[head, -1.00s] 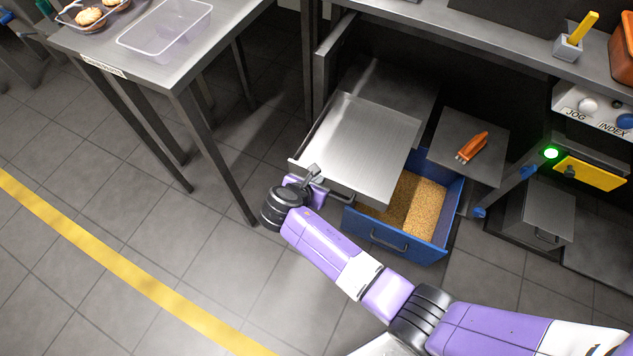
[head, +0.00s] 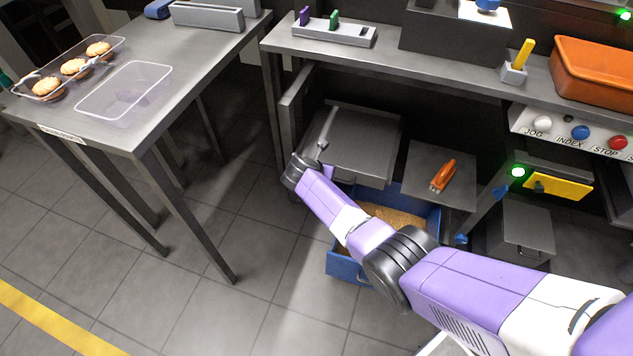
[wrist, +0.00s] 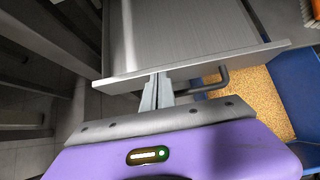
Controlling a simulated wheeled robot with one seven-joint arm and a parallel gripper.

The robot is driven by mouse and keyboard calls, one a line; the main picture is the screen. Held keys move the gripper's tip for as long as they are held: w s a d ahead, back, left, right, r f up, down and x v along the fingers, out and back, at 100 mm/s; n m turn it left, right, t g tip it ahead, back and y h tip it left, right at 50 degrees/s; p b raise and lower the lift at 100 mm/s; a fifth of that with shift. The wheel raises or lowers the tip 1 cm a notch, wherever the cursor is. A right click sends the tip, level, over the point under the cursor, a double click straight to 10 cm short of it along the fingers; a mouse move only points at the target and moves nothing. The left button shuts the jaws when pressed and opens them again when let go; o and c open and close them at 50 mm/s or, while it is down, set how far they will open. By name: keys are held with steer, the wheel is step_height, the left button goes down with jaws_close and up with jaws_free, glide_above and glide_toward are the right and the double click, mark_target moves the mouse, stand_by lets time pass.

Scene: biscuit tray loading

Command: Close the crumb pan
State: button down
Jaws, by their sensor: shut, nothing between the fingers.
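The crumb pan is a flat steel drawer (head: 365,150) under the bench, above a blue bin. In the wrist view, its broad flat steel (wrist: 185,35) ends in a straight front lip, with a dark bar handle (wrist: 222,82) below. My gripper (head: 323,146) is at the pan's front left in the head view. In the wrist view, its closed fingers (wrist: 157,80) point at the front lip left of the handle, with nothing between them. They look to be at the lip; contact is not clear. My arm hides part of the pan's front.
The blue bin (head: 340,266) of crumbs sticks out below the pan, partly behind my arm. An orange-handled tool (head: 443,175) lies on a grey surface to the right.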

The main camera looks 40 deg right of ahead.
steer(key=shift+d, duration=0.1)
steer(key=shift+s+a+p, duration=0.3)
steer(key=shift+a+p, duration=0.15)
steer(key=shift+p, duration=0.1)
steer(key=s+a+f+p+v, duration=0.1)
steer(key=p+v, duration=0.6)
steer(key=v, duration=0.5)
steer(key=shift+f, duration=0.4)
steer(key=shift+a, duration=0.15)
